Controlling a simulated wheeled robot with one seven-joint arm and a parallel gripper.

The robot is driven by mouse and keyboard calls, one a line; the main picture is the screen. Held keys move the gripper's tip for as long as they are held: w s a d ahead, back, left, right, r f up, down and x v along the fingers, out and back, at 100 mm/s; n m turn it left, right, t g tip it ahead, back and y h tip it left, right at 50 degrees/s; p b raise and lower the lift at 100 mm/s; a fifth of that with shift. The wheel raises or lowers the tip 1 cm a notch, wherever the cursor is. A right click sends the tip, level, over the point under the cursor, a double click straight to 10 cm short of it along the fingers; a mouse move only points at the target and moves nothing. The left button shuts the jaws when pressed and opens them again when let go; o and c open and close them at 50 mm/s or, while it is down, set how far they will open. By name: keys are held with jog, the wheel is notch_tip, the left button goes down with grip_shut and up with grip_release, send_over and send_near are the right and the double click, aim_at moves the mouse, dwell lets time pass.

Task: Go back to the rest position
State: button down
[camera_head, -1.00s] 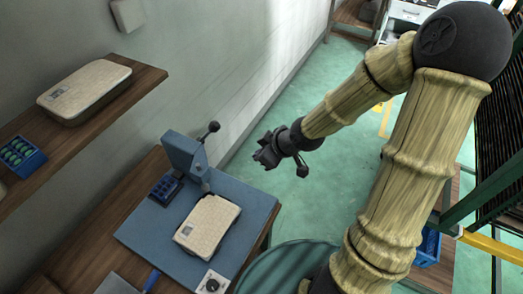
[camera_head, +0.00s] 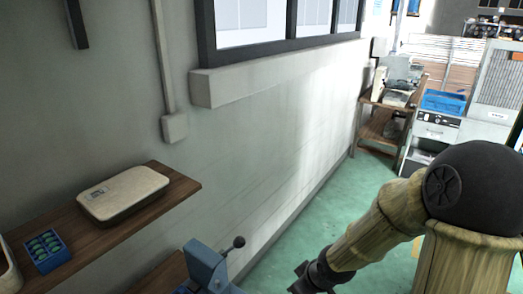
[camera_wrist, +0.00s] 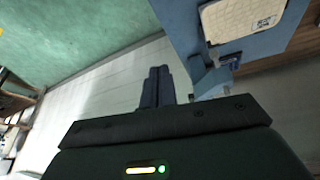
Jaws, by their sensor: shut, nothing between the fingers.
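My gripper (camera_wrist: 157,86) is shut and empty in the wrist view, its two dark fingers pressed together. In the head view only part of my gripper (camera_head: 302,282) shows at the bottom edge, right of the blue press (camera_head: 207,268). My arm rises from there to the lower right. In the wrist view a cream panel (camera_wrist: 245,20) with a printed label lies on the blue base plate (camera_wrist: 183,22), beyond my fingers and apart from them.
A wooden shelf (camera_head: 165,207) on the left wall holds a cream panel (camera_head: 123,192) and a blue tray (camera_head: 46,250) of green parts. A wooden stand (camera_head: 381,132) and a grey cabinet (camera_head: 437,128) stand at the back right. Green floor (camera_head: 335,205) between is clear.

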jog(key=s+d+r+m+g+h, duration=0.1)
jog(key=s+d+r+m+h, duration=0.1)
jog(key=s+d+r+m, duration=0.3)
jog(key=s+r+m, duration=0.1)
jog(key=s+m, duration=0.1)
jog(key=m, duration=0.1)
jog(key=shift+w+a+f, duration=0.1)
jog(key=shift+a, duration=0.05)
dwell(2.3)
